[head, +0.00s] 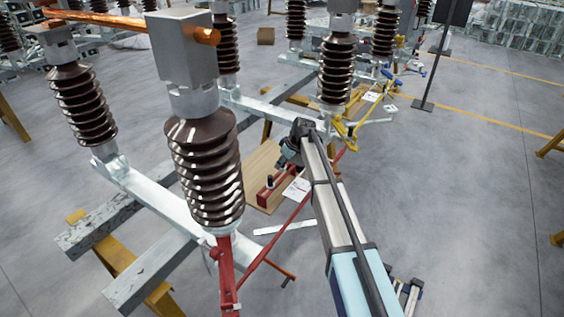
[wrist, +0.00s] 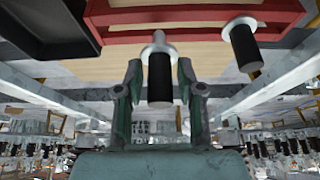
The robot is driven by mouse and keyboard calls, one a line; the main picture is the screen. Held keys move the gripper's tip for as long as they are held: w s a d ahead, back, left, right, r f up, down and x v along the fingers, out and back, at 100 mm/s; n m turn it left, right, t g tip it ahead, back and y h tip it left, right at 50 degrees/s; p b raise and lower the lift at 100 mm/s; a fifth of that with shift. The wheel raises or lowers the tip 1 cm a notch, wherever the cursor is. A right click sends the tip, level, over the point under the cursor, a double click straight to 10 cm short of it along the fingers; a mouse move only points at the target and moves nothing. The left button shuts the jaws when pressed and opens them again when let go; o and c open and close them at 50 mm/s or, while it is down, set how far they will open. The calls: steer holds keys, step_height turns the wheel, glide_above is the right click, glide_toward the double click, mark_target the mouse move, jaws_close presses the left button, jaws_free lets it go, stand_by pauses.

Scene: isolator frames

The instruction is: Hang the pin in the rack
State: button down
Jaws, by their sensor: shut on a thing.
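The pin (wrist: 159,75) has a black grip and a silver flange. In the wrist view it is between the fingers of my gripper (wrist: 160,80), which is shut on it. The pin's flange end is at the lower edge of the red rack (wrist: 190,36); I cannot tell whether it is seated in the rack. A second black-gripped pin (wrist: 243,48) is at the rack's right part. In the head view, the red rack (head: 266,197) is on a wooden board, left of and below my gripper (head: 287,158). The held pin is not clear there.
A dark tray (wrist: 45,40) is at the upper left of the wrist view. Brown ribbed insulators (head: 205,170) on pale beams stand left of my arm. A red rod (head: 275,240) runs diagonally close to the arm. Open grey floor (head: 460,200) is on the right.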

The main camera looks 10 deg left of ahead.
mark_target(282, 168)
steer(key=shift+f+b, duration=0.95)
steer(key=shift+f, duration=0.85)
steer(key=c, duration=0.6)
jaws_free()
steer(key=shift+c, duration=0.2)
steer(key=shift+r, duration=0.15)
steer(key=v, duration=1.1)
steer(key=shift+s+d+r, duration=0.2)
steer(key=shift+d+r, duration=0.05)
steer(key=shift+r, duration=0.05)
steer(key=shift+r, duration=0.1)
